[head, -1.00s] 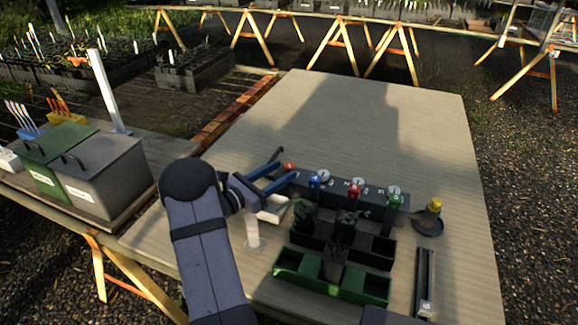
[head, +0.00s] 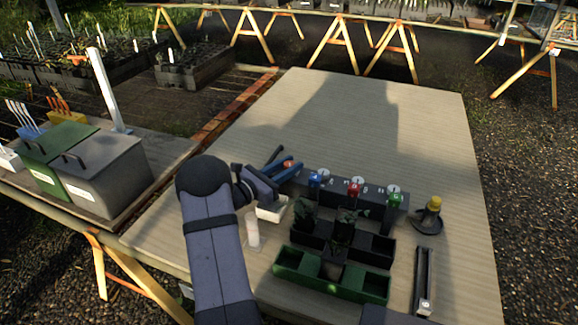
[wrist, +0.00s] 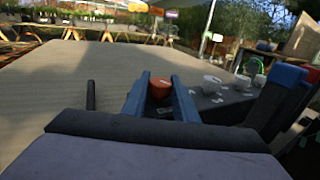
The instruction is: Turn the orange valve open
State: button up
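The orange valve (head: 288,163) is a small round knob at the left end of the dark valve block (head: 335,186). It also shows in the wrist view (wrist: 160,88), between my two blue fingers. My gripper (head: 284,167) comes in from the left, low over the table, with its fingers around the knob. The fingers are close together and appear shut on it, one on each side. They partly hide the knob. It carries a pale mark on top, but I cannot read its turn angle.
Blue (head: 316,181), red (head: 354,189) and green (head: 395,199) valves stand to the right on the block. Seedlings, a dark tray (head: 376,249) and a green tray (head: 330,279) lie in front. The far table is clear.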

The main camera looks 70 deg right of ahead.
aim_at(289, 163)
jog(key=shift+n+t+h, duration=0.5)
jog(key=shift+n+t, duration=0.3)
jog(key=shift+t, duration=0.3)
jog(key=o, duration=1.1)
jog(key=shift+c, duration=0.2)
jog(key=shift+r, duration=0.1)
notch_tip(289, 163, up, 10)
jog(key=shift+f, duration=0.1)
